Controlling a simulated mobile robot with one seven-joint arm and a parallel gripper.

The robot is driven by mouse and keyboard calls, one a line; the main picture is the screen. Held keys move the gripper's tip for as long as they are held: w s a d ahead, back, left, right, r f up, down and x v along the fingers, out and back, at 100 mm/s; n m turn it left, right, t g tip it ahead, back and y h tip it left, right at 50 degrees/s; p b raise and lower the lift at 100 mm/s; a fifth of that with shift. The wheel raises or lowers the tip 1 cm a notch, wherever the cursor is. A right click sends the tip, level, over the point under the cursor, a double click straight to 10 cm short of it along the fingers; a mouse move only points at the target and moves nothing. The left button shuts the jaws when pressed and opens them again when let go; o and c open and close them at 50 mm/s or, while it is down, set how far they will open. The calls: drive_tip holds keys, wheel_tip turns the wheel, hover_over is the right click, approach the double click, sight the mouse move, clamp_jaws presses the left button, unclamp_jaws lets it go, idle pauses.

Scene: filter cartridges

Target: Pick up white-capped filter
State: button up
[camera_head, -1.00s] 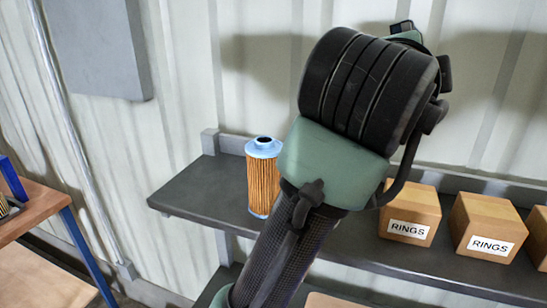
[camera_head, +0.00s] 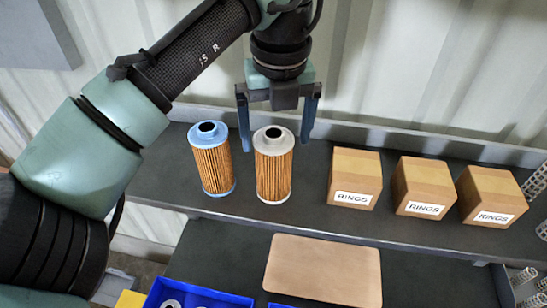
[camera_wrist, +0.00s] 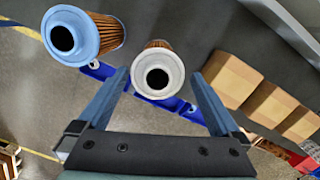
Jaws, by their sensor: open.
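The white-capped filter (camera_head: 274,172) stands upright on the dark shelf, with a pale cap around a dark hole and an orange pleated body. The blue-capped filter (camera_head: 212,165) stands upright just left of it. My gripper (camera_head: 279,146) is open and empty, its two blue fingers pointing down behind and above the white-capped filter in the head view. In the wrist view the white cap (camera_wrist: 158,72) shows between and beyond the open fingers (camera_wrist: 158,82). The blue cap (camera_wrist: 70,37) lies outside the left finger. I see no contact with either filter.
Several cardboard boxes marked RINGS (camera_head: 354,180) stand on the shelf (camera_head: 310,215) to the right, with a small gap from the white-capped filter. A wall rises behind the shelf. Blue bins (camera_head: 200,294) and a tan board (camera_head: 323,270) lie lower in front.

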drive_tip(key=shift+w+a+f+p, duration=0.2)
drive_tip(key=shift+f+p, duration=0.65)
drive_tip(key=shift+f, duration=0.9)
drive_tip(key=shift+w+a+f+p, duration=0.15)
drive_tip(key=shift+f+p, duration=0.7)
drive_tip(key=shift+f, duration=0.85)
drive_tip(key=shift+d, duration=0.1)
drive_tip(key=c, duration=1.3)
